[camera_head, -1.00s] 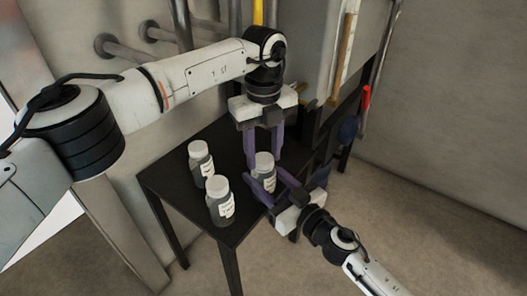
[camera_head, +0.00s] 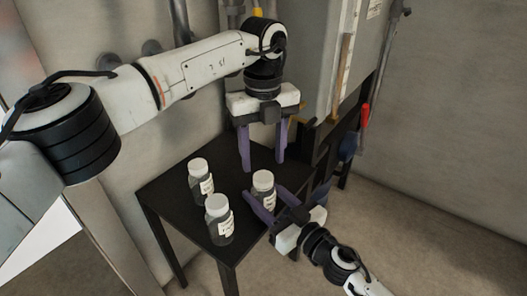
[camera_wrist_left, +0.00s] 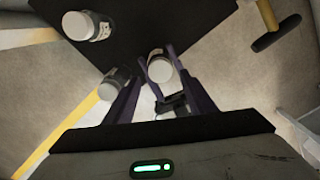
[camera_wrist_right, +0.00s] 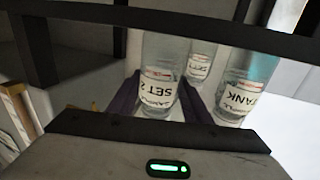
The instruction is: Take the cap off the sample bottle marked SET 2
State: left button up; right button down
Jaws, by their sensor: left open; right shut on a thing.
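The SET 2 sample bottle (camera_wrist_right: 160,75) is clear, with its label upside down in the right wrist view. In the head view it stands at the table's right side with its white cap (camera_head: 263,178) on. My right gripper (camera_head: 262,205) is shut on this bottle's body from the front right. My left gripper (camera_head: 263,167) points down above the cap, open and empty. In the left wrist view the cap (camera_wrist_left: 160,70) shows between the left fingers. Whether they touch it cannot be told there; in the head view the tips look just above it.
Two other white-capped bottles stand left of it on the black table (camera_head: 165,205): a rear one (camera_head: 201,180) and a front one (camera_head: 219,220). The right wrist view shows one marked TANK (camera_wrist_right: 238,95). A grey cabinet (camera_head: 325,60) stands behind at right.

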aim_at(263, 177)
pick_arm(q)
jog(key=m, duration=0.3)
jog(key=r+m, duration=0.1)
jog(key=m, duration=0.6)
jog(key=shift+r, duration=0.35)
jog(key=m, duration=0.3)
jog(key=r+m, duration=0.1)
jog(key=m, duration=0.6)
jog(key=shift+r, duration=0.25)
jog(key=shift+m, duration=0.3)
jog(key=shift+f, duration=3.95)
jog(key=c, duration=1.1)
jog(key=n, duration=0.5)
jog(key=shift+n, duration=0.3)
jog(key=n, duration=0.4)
